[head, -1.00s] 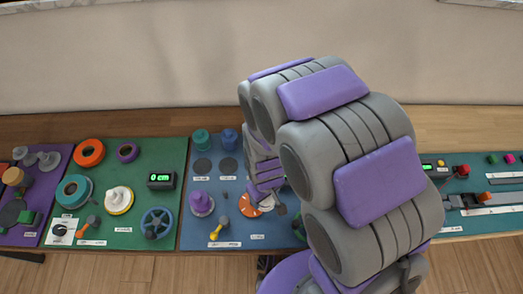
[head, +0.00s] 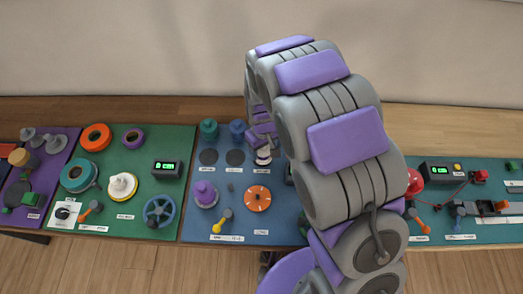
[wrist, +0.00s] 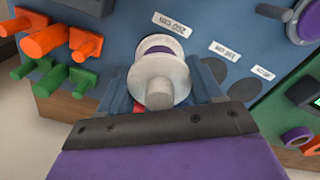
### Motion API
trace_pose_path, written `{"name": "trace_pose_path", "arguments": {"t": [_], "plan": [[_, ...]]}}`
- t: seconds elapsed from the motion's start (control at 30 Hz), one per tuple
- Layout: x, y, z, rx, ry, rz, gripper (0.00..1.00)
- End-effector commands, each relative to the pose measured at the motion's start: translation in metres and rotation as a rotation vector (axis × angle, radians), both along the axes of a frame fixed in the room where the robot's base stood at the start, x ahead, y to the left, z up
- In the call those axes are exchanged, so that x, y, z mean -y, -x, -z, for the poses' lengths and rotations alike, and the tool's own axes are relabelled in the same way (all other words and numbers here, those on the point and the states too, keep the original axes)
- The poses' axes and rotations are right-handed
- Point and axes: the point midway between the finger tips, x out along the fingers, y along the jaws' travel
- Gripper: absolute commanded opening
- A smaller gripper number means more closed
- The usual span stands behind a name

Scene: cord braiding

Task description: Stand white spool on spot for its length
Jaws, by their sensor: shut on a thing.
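The white spool (wrist: 158,78), with a purple band, is between the two blue-grey fingers of my gripper (wrist: 162,92) in the wrist view. My gripper is shut on it. In the head view the white spool (head: 264,157) is at the right end of the row of dark round spots, just below my gripper (head: 262,140). Two bare spots show to its left, a left one (head: 208,157) and a middle one (head: 235,157). Any spot under the spool is hidden. I cannot tell whether the spool touches the board.
A green spool (head: 209,129) and a blue spool (head: 237,131) stand behind the spots. In front are a purple spool (head: 205,194), an orange-rimmed dial (head: 257,198) and a yellow lever (head: 222,220). My arm hides the board to the right.

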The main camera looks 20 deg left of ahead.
Motion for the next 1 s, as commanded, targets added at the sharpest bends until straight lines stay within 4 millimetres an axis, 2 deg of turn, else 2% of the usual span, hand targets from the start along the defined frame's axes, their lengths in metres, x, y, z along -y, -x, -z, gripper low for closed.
{"name": "trace_pose_path", "arguments": {"t": [0.1,0.27,0.53,0.87,0.9,1.0], "plan": [[-0.005,-0.010,0.002,0.001,0.001,0.000,0.38],[-0.008,-0.014,0.005,0.000,0.000,0.000,0.38],[-0.007,-0.013,0.037,-0.003,0.002,0.000,0.38],[-0.007,-0.013,0.038,-0.001,0.001,0.000,0.38],[-0.007,-0.013,0.038,-0.001,0.001,0.000,0.69],[-0.008,-0.013,0.038,-0.001,0.001,0.000,0.79]]}}
